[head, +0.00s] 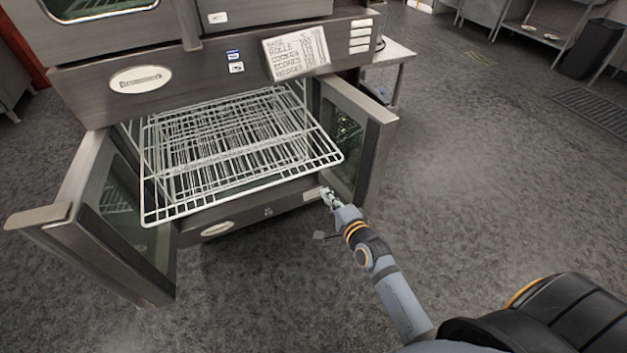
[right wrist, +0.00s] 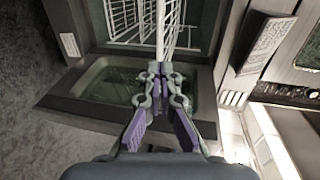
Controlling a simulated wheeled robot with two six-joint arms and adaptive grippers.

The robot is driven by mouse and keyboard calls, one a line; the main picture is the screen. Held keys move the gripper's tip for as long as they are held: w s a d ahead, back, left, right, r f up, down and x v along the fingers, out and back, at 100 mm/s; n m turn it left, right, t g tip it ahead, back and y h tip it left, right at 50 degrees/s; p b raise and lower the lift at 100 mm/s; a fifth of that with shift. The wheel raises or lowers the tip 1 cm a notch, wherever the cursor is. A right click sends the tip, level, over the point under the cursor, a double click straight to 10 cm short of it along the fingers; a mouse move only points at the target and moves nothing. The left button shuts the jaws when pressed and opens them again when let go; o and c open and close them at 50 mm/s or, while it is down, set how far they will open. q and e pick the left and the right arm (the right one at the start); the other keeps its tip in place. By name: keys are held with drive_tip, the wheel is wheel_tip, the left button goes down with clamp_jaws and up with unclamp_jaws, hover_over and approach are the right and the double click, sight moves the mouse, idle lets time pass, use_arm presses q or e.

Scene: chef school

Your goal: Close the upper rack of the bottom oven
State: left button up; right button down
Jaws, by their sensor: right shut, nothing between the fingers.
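The upper rack (head: 240,148) of the bottom oven is a white wire grid, pulled well out between the open doors. Its bars also show at the top of the right wrist view (right wrist: 125,20). Other wire racks show through its grid, hard to tell apart. My right gripper (head: 327,192) is shut and empty, close to the rack's front right corner and beside the right door. In the right wrist view the closed fingertips (right wrist: 160,70) are at the end of a white rack bar; I cannot tell whether they touch it. My left gripper is not in view.
The left oven door (head: 110,235) and right oven door (head: 372,140) both stand open, flanking the rack. The upper oven (head: 100,15) is above, with a label card (head: 295,52) on the panel between. The grey floor (head: 480,190) to the right is clear.

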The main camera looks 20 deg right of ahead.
sight(309, 172)
drive_tip(key=b+x, duration=0.1)
drive_tip(key=x, duration=0.9)
drive_tip(key=shift+w+f+b, duration=0.1)
drive_tip(key=shift+f+b, duration=0.05)
drive_tip(key=shift+b, duration=0.2)
